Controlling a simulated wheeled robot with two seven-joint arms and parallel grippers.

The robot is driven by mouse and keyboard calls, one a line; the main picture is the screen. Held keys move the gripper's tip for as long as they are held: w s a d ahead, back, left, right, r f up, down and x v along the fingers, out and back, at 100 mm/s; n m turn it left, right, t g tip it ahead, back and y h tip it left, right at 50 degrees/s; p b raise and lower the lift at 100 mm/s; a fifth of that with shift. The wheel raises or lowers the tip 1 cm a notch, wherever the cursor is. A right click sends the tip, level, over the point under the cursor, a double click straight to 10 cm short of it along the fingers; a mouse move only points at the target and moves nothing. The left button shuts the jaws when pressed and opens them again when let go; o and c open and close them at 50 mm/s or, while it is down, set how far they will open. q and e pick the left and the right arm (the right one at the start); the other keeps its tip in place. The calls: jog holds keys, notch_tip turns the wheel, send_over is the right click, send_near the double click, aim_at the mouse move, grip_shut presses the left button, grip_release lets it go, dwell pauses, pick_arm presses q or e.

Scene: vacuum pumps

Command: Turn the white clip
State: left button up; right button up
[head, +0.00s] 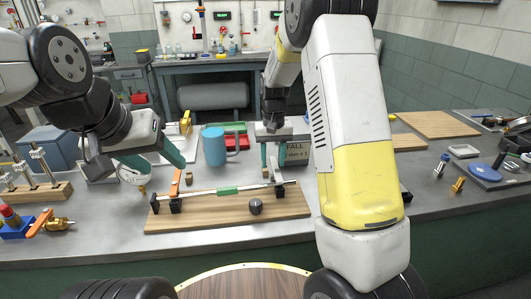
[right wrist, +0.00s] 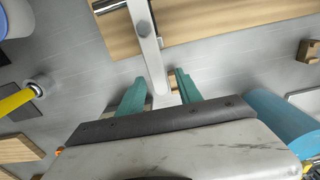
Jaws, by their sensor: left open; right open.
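The white clip (head: 276,170) stands up at the right end of a rod (head: 215,191) with a green middle part. The rod lies along a wooden board (head: 290,207). My right gripper (head: 274,160) is open above that end of the rod. In the right wrist view the long pale clip (right wrist: 151,52) runs between the spread teal fingers of my right gripper (right wrist: 160,90), with a grey bolt head on it; contact is not clear. My left gripper (head: 167,168) is open near an orange clip (head: 175,183) at the rod's left end.
A dark round knob (head: 256,207) sits on the board's front part. A blue mug (head: 214,146) stands behind the board, between my grippers. An orange-handled brass valve (head: 52,224) lies at the left. Small metal parts and a blue disc (head: 484,171) lie at the right.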

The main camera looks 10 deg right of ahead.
jog(key=shift+r, duration=0.15)
jog(key=shift+r, duration=0.85)
jog(key=shift+r, duration=3)
jog(key=shift+s+r, duration=0.1)
jog(key=s+d+r+t+y, duration=0.1)
jog(key=s+r+t, duration=0.2)
jog(key=s, duration=1)
jog(key=s+d+r+t+y, duration=0.1)
jog(key=s+d+r+t, duration=0.1)
jog(key=s+r, duration=0.6)
jog(key=s+t, duration=0.1)
jog(key=s, duration=0.4)
jog(key=shift+s, duration=0.2)
jog(key=shift+r, duration=0.1)
